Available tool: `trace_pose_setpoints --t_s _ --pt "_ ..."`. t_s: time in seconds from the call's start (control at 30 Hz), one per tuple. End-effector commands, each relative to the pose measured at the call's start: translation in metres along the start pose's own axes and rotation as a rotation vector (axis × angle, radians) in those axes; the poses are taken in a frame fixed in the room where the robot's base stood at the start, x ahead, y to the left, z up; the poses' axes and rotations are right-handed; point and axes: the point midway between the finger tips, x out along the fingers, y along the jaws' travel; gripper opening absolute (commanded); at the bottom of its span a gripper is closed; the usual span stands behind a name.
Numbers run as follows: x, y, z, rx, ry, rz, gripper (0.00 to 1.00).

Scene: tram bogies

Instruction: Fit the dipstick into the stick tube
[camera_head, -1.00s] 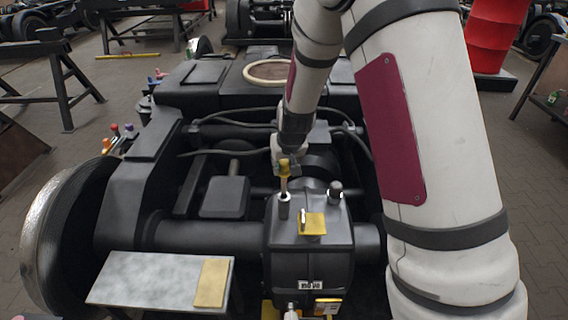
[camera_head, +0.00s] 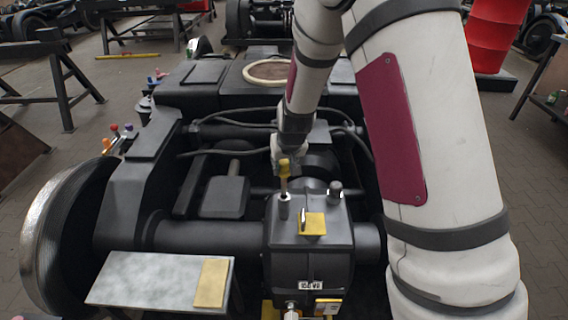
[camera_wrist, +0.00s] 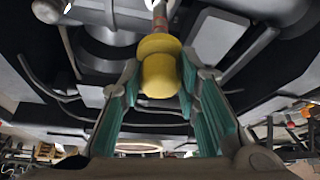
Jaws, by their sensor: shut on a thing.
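The dipstick (camera_head: 284,168) has a yellow handle and a thin shaft pointing down. My gripper (camera_head: 287,156) is shut on the handle, above the dark gearbox housing. In the wrist view the yellow handle (camera_wrist: 158,74) sits between the teal-padded fingers of my gripper (camera_wrist: 163,85), with the shaft running away from it. The stick tube (camera_head: 284,208) is a short grey metal tube standing on top of the housing. The shaft lines up with the tube's mouth in the head view. I cannot tell how far its lower end is inside.
The housing (camera_head: 309,262) also carries a yellow square part (camera_head: 312,224) and a dark round-topped fitting (camera_head: 335,193) right of the tube. A grey plate (camera_head: 150,280) with a yellow block (camera_head: 211,284) is at the lower left. Dark cables cross the bogie behind.

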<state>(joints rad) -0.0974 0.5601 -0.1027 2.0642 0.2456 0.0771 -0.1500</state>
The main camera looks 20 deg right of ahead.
Motion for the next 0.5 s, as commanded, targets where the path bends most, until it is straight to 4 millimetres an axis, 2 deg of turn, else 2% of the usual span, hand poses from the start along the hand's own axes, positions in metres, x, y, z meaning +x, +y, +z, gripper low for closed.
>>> trace_pose_setpoints --t_s 0.5 --pt "0.0113 0.0002 0.0048 0.0 0.001 0.0 0.0"
